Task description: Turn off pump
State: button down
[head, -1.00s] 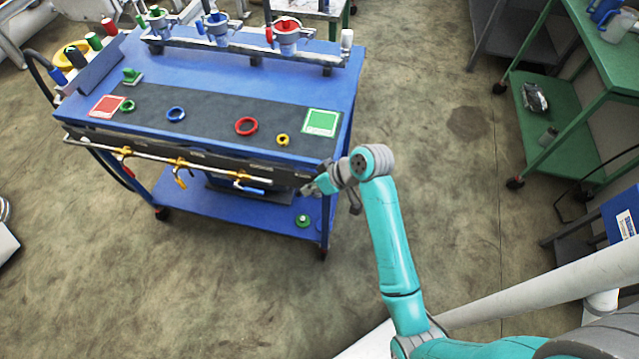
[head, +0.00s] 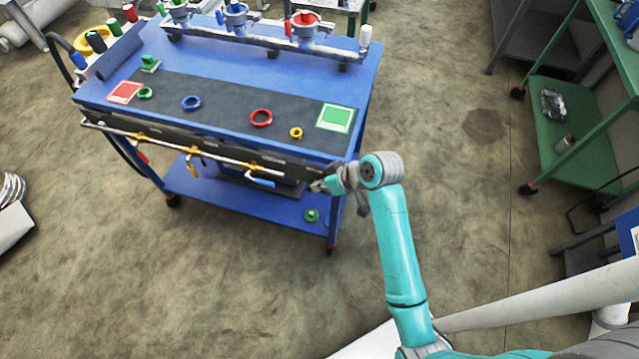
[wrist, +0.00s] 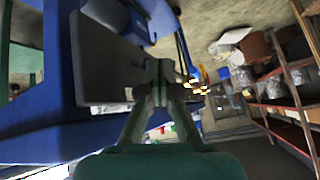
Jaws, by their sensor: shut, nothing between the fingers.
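A blue wheeled cart (head: 230,70) stands left of my arm in the head view. A dark boxy unit (head: 262,183), perhaps the pump, sits on its lower shelf, mostly hidden under the top. I cannot make out a switch on it. A round green part (head: 311,215) lies on the lower shelf near the right front leg. My gripper (head: 318,186) is shut and empty, by the cart's right front corner, below the top. In the wrist view my gripper's fingers (wrist: 158,72) meet in front of a grey panel (wrist: 105,55) on the cart; contact cannot be told.
A pipe with yellow valves (head: 195,150) runs along the cart's front edge. Coloured rings, such as a red ring (head: 261,117), lie on the top. A green shelf unit (head: 570,140) stands at right. The floor (head: 450,190) between is clear.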

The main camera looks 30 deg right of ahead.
jog(key=shift+s+f, duration=0.1)
jog(key=f+n+t+h, duration=0.1)
jog(key=a+f+n+t+h, duration=0.1)
jog(key=t, duration=0.1)
jog(key=s+f+t+h, duration=0.1)
jog(key=t+h, duration=0.1)
jog(key=shift+a+f+n, duration=0.15)
jog(key=shift+n, duration=0.25)
dwell(0.4)
jog(key=shift+r, duration=0.8)
jog(key=shift+s, duration=0.15)
jog(key=v, duration=1.1)
jog(key=shift+s+r, duration=0.3)
